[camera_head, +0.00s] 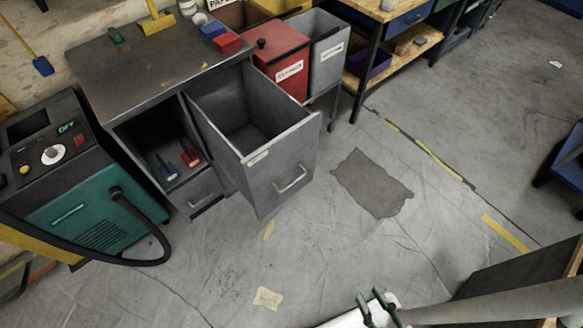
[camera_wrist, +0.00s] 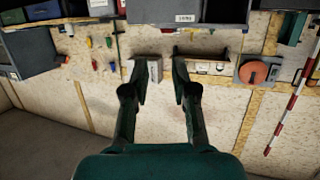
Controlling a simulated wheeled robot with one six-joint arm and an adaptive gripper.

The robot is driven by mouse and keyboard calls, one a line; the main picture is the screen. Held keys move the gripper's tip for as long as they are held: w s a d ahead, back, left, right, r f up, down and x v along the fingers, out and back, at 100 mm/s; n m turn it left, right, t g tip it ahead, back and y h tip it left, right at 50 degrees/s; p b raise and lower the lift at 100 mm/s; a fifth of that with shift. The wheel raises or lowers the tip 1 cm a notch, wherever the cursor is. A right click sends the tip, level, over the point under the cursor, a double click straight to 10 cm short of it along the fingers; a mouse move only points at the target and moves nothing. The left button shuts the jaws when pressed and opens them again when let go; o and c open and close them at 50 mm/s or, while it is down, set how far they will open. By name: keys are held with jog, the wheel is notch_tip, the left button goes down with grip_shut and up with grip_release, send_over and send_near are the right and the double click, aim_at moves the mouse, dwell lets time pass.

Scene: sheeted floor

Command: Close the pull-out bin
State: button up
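The grey pull-out bin (camera_head: 277,155) stands pulled out of the metal cabinet (camera_head: 135,65) in the head view. It is empty inside, with a small label on its top edge and a pale bar handle (camera_head: 291,180) on its front. My gripper (camera_head: 377,306) is at the bottom of the head view, well in front of the bin and apart from it. In the wrist view my gripper (camera_wrist: 160,72) has its two fingers spread with nothing between them. The wrist view faces a wall, and I cannot make out the pull-out bin there.
A teal machine (camera_head: 85,215) with a black hose (camera_head: 150,245) stands left of the cabinet. A red bin (camera_head: 281,62) and a grey bin (camera_head: 325,55) stand behind right, beside a workbench (camera_head: 430,30). The floor before the pull-out bin is clear, with a dark flat patch (camera_head: 372,183).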

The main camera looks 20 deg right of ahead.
jog(key=shift+w+f+n, duration=0.2)
jog(key=shift+w+n, duration=0.1)
jog(key=shift+w, duration=0.05)
grip_shut()
jog(key=m+t+y, duration=0.2)
jog(key=m+y, duration=0.4)
jog(key=m, duration=2.7)
send_near(305, 148)
jog(key=x, duration=0.7)
jog(key=shift+w+f, duration=0.1)
jog(key=shift+f, duration=0.05)
